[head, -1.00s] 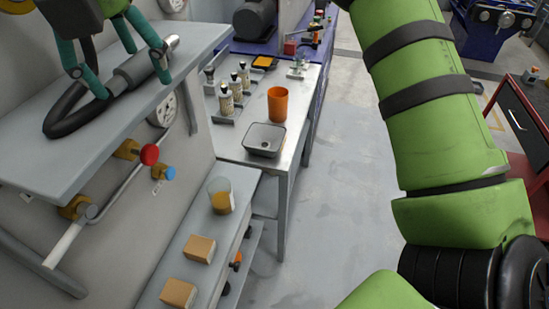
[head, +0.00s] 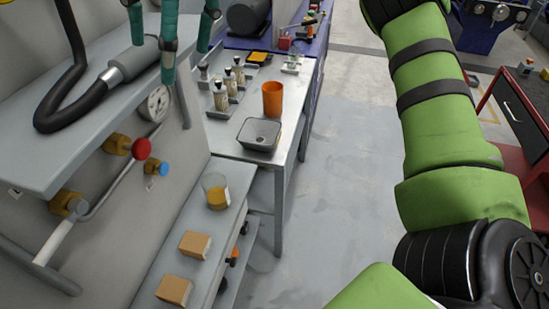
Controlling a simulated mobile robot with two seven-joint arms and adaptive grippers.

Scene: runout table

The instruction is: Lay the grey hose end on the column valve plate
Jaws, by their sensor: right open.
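The grey hose end (head: 132,62), with a bright metal collar, is over the grey ledge (head: 75,152) at upper left. Its black hose (head: 62,112) loops at the ledge's left and runs up out of the picture. The far tip of the hose end is partly hidden by teal fingers. My right gripper (head: 170,50) is open at the top, its fingers spread beside and above the hose end; its upper part is cut off. I cannot tell whether this ledge is the column valve plate. My left gripper is not in view.
Below the ledge are a gauge (head: 156,103), a red knob (head: 142,149), a blue knob (head: 163,169) and brass fittings. A side bench holds an orange cup (head: 272,99), a grey tray (head: 259,135) and bottles. A lower shelf holds a beaker (head: 216,191) and two blocks. The floor is clear.

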